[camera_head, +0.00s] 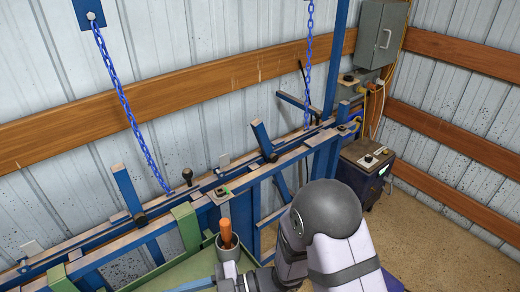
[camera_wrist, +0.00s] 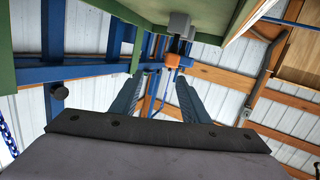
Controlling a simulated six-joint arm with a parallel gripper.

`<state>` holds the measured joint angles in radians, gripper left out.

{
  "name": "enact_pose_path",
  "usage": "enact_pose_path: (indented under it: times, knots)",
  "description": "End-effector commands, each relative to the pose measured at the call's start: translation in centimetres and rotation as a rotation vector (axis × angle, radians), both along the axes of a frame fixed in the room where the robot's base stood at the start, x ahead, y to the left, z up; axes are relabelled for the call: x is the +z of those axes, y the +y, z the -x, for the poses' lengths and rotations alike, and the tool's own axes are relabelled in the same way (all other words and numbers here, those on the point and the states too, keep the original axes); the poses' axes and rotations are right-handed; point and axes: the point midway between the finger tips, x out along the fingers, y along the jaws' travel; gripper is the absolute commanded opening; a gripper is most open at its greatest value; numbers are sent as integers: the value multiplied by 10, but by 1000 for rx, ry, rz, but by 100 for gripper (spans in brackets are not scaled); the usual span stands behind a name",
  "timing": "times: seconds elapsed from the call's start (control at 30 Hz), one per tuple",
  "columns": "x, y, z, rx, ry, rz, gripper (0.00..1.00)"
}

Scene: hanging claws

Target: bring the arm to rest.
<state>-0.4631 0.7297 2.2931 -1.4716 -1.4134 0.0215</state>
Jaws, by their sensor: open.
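My gripper (camera_wrist: 160,98) shows in the wrist view with its two dark fingers spread apart and nothing between them. In the head view my arm's dark round joint and pale link fill the bottom centre, and the fingertips cannot be made out there. I cannot tell whether my arm touches the cup.
A blue frame (camera_head: 255,180) runs along the ribbed wall, with blue chains (camera_head: 122,100) hanging above it. A green tray (camera_head: 178,272) lies at lower left. A dark machine box (camera_head: 366,170) stands at right. The floor (camera_head: 440,235) at lower right is clear.

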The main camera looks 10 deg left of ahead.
Motion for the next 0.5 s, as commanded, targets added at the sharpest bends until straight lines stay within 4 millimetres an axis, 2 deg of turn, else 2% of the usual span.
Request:
enact_pose_path:
  times: [0.03,0.13,0.27,0.37,0.5]
  knots:
    - [10,1,-12,-24,-69,27,42]
    - [20,-2,-43,-88,-243,116,42]
    - [43,-19,-99,-201,-497,271,42]
    - [61,-44,-142,-305,-649,401,42]
    - [75,-96,-195,-509,-717,594,42]
